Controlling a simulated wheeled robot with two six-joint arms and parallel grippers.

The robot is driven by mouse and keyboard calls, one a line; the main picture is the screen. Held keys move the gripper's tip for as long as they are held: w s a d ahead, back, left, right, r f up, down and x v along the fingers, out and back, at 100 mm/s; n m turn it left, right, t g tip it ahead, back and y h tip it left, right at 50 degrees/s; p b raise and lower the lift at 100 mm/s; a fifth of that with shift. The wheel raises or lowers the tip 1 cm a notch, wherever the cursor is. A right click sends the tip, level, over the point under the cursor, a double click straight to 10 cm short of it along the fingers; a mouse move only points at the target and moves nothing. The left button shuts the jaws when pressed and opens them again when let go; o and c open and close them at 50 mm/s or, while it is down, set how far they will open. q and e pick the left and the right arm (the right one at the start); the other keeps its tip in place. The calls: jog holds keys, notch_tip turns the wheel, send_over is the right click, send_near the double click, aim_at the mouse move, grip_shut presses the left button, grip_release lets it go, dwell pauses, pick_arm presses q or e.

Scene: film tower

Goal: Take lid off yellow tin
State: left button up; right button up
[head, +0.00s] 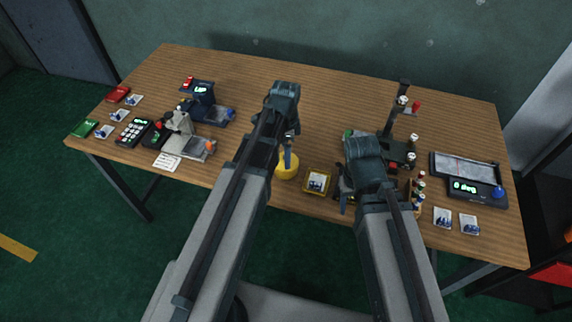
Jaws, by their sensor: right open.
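The round yellow tin (286,171) stands near the front edge of the table, left of the middle. My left gripper (289,158) points down right at the tin's top and covers part of it. I cannot tell whether its fingers are apart or closed on the lid, and the lid's seam is too small to make out. My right gripper (345,202) is open, low by the front edge, to the right of the yellow tray. It appears empty, and my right arm hides part of it.
A dark stand (390,124) rises behind my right arm, with small bottles nearby. A scale (474,188) is at the right. Devices and a keypad (133,131) fill the left. The back middle is clear.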

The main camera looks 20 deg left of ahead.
pick_arm(q)
notch_tip(320, 180, down, 3)
jog(key=shift+r+b, duration=0.1)
jog(key=shift+b, duration=0.8)
pick_arm(e)
notch_tip(320, 180, down, 3)
jog(key=shift+r, duration=0.15)
pick_arm(q)
jog(key=shift+r, duration=0.1)
jog(key=c, duration=1.3)
